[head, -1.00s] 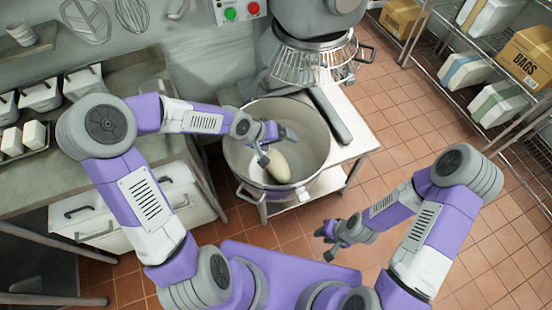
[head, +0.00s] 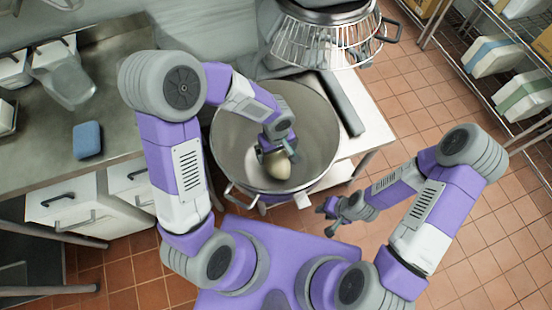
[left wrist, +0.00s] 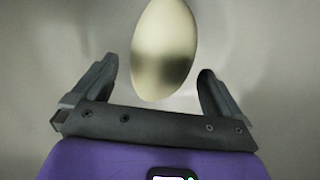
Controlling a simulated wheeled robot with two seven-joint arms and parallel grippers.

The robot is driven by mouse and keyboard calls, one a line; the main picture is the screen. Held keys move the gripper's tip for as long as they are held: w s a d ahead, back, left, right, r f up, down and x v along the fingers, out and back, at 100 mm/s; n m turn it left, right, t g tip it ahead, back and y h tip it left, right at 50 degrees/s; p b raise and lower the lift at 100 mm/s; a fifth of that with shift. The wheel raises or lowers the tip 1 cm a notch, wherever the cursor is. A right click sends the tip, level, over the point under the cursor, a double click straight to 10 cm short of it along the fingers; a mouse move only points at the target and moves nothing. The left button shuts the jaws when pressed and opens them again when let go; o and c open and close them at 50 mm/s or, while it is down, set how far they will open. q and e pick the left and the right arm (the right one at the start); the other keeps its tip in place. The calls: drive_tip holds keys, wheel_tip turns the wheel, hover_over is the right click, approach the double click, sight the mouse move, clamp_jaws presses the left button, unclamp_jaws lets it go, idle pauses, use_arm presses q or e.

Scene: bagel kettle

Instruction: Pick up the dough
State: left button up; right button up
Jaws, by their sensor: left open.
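The dough (head: 277,167) is a smooth, pale, egg-shaped lump inside the large metal bowl (head: 228,140). My left gripper (head: 278,154) is down inside the bowl at the dough and covers part of it in the head view. In the left wrist view the dough (left wrist: 165,45) lies ahead of the left gripper (left wrist: 158,78), its near end between the two spread fingers. A gap shows on each side, and the fingers are not closed on it. My right gripper (head: 331,209) is open and empty, outside the bowl at its lower right.
The bowl stands on a white-topped stand (head: 372,125) under a mixer's wire guard (head: 325,40). A steel counter (head: 115,115) with a blue sponge (head: 87,140) is at left. Wire shelves with boxes (head: 497,55) are at right. Tiled floor is free at lower right.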

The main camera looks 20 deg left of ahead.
sight(276, 155)
use_arm(q)
wheel_tip(276, 155, down, 5)
drive_tip(key=shift+s+b, duration=0.15)
drive_tip(key=shift+b, duration=0.8)
drive_tip(key=shift+r, duration=0.1)
drive_tip(key=c, duration=1.5)
wheel_tip(276, 155, up, 10)
drive_tip(key=p, duration=0.4)
drive_tip(key=shift+r, duration=0.15)
wheel_tip(276, 155, up, 18)
drive_tip(key=p, duration=1.8)
drive_tip(key=shift+r+p, duration=0.15)
drive_tip(key=shift+p, duration=0.15)
